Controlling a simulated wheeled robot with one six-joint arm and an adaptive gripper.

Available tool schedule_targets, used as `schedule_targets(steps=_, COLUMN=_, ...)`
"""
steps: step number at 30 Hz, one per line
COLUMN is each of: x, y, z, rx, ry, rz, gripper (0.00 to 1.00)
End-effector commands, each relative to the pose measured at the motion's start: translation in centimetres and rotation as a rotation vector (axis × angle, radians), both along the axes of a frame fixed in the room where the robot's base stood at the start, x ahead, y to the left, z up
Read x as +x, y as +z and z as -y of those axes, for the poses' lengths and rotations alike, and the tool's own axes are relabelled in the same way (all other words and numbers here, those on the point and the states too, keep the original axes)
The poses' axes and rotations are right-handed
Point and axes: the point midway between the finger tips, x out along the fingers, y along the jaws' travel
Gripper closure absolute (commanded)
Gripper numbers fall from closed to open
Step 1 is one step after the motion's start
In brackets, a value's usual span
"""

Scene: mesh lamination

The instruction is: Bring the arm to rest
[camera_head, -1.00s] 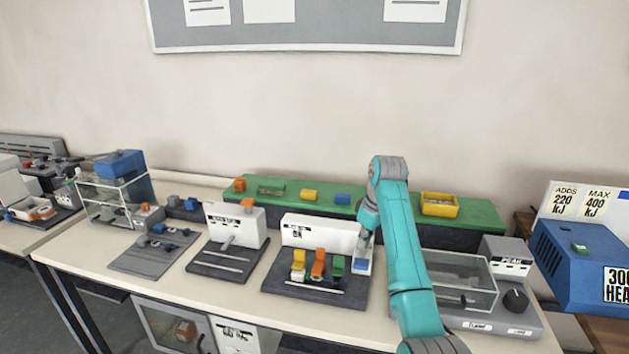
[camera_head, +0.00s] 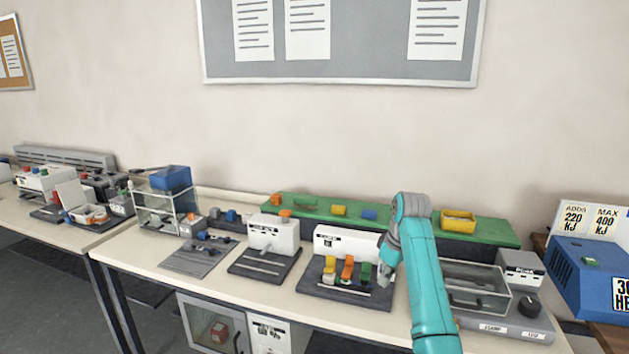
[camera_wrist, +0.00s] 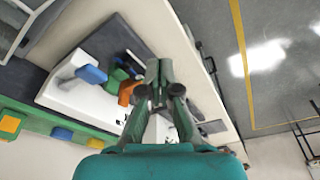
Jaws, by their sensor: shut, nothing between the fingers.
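My teal arm (camera_head: 432,290) rises from the bottom right and bends at a grey elbow over the bench. In the wrist view my gripper (camera_wrist: 158,70) is shut with nothing between its fingertips. It is near the dark-based station (camera_head: 345,294) with orange, yellow and green levers. An orange lever (camera_wrist: 127,92) and a blue part (camera_wrist: 92,75) appear just left of the fingers. Whether the fingers touch the station cannot be told. In the head view the arm hides the fingertips and part of the station's right side.
A clear-lidded box (camera_head: 475,285) with a knob stands right of the arm. A green shelf (camera_head: 400,218) with a yellow bin (camera_head: 458,220) runs behind. A blue machine (camera_head: 585,275) is far right. Other stations fill the bench to the left. Open floor (camera_wrist: 275,60) lies beyond the bench edge.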

Motion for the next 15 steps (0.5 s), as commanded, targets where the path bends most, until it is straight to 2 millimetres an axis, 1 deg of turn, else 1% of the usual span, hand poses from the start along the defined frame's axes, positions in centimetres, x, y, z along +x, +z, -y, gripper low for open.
schedule_targets(steps=1, x=-0.1, y=-0.8, z=0.0, rx=0.001, ry=-0.004, rz=0.001, gripper=1.00)
schedule_targets(steps=8, x=-0.4, y=-3.6, z=-0.1, rx=0.003, ry=-0.027, rz=0.023, gripper=1.00)
schedule_targets(steps=11, x=-0.7, y=-5.2, z=-0.1, rx=0.004, ry=-0.039, rz=0.038, gripper=1.00)
schedule_targets(steps=15, x=-1.2, y=-8.1, z=-0.2, rx=0.007, ry=-0.062, rz=0.061, gripper=1.00)
